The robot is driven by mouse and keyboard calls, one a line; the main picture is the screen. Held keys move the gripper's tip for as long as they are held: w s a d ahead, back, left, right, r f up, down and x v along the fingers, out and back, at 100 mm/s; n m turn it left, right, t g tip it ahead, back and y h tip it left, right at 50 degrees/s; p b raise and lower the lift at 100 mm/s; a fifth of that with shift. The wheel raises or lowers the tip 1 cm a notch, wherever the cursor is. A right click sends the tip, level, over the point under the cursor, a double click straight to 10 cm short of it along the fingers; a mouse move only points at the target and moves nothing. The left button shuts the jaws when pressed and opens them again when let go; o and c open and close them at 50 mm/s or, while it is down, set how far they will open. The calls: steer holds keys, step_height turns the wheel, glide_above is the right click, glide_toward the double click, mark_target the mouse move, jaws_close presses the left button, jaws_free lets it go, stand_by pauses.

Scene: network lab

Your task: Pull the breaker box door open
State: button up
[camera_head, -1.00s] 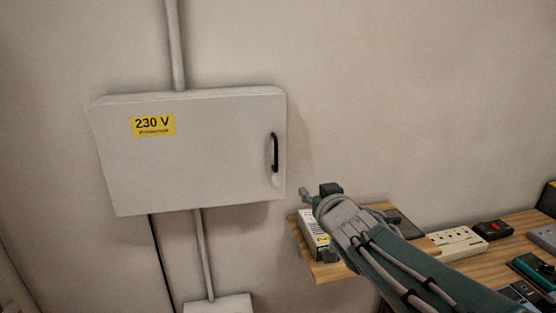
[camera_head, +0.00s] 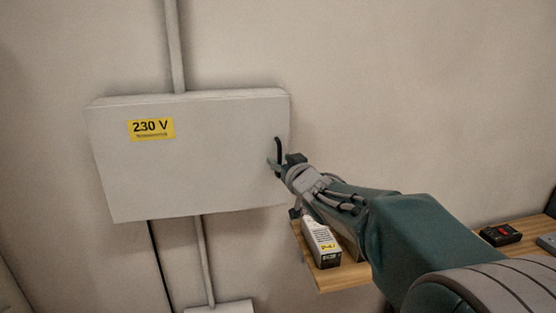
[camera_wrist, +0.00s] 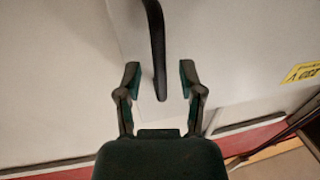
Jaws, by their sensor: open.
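The white breaker box (camera_head: 200,170) hangs on the wall, and its door looks shut. A yellow "230 V" label (camera_head: 151,129) is at its upper left. A black bar handle (camera_head: 278,149) sits near the door's right edge. My gripper (camera_head: 277,166) is open at the handle's lower part in the head view. In the wrist view, the handle (camera_wrist: 157,50) runs down between the two spread fingers of my gripper (camera_wrist: 160,82). Its lower end lies between the fingertips, with a gap on each side. I cannot tell the depth between fingers and handle.
A wooden shelf (camera_head: 335,277) is below and right of the box, bearing a white carton (camera_head: 321,243) and a black device (camera_head: 500,235). Conduits (camera_head: 174,45) run above and below the box. The wall right of the box is bare.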

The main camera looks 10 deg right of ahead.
steer(key=shift+w+a, duration=0.1)
steer(key=shift+w, duration=0.4)
steer(key=c, duration=0.7)
steer(key=shift+s, duration=0.2)
